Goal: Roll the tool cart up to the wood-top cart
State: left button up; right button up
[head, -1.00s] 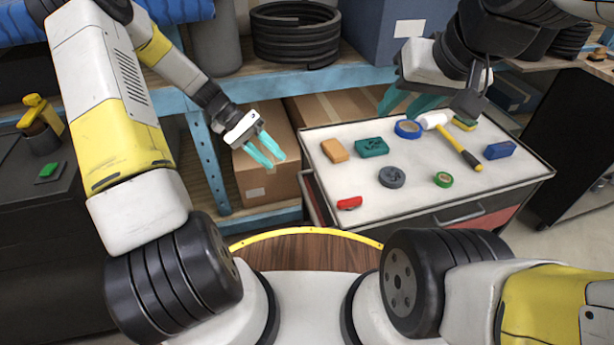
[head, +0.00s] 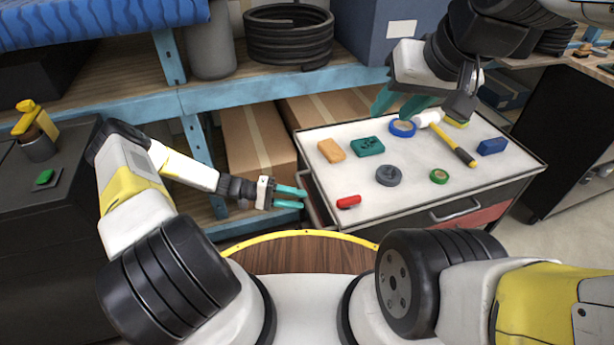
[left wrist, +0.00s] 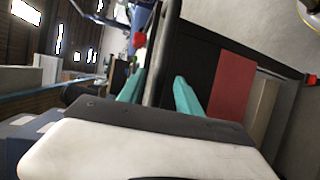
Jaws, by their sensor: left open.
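The tool cart (head: 412,201) has a pale top with a dark rim and a grey drawer handle on its front. It stands right of centre in the head view. My left gripper (head: 303,198) is open beside the cart's left end, near a rail there. In the left wrist view, a grey bar runs between its two teal fingers (left wrist: 158,95); I cannot tell whether they touch it. My right gripper (head: 402,105) has its fingers apart over the cart's far edge; its arm hides part of that edge. The wood-top cart (head: 586,68) appears to be the wooden-topped black unit at the right edge.
A blue-framed shelf (head: 195,150) with cardboard boxes (head: 258,150) stands behind the tool cart. A hammer (head: 453,145), tape rolls and small items lie on the cart's top. A dark cabinet (head: 45,235) is at the left. Bare floor (head: 535,240) shows to the right.

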aim_at(307, 201)
pick_arm(q)
jog(key=shift+s+d+f, duration=0.1)
jog(key=shift+d+f, duration=0.05)
jog(key=shift+d, duration=0.75)
jog(key=shift+s+d+f, duration=0.1)
jog(key=shift+d+f, duration=0.05)
jog(key=shift+d, duration=0.75)
grip_shut()
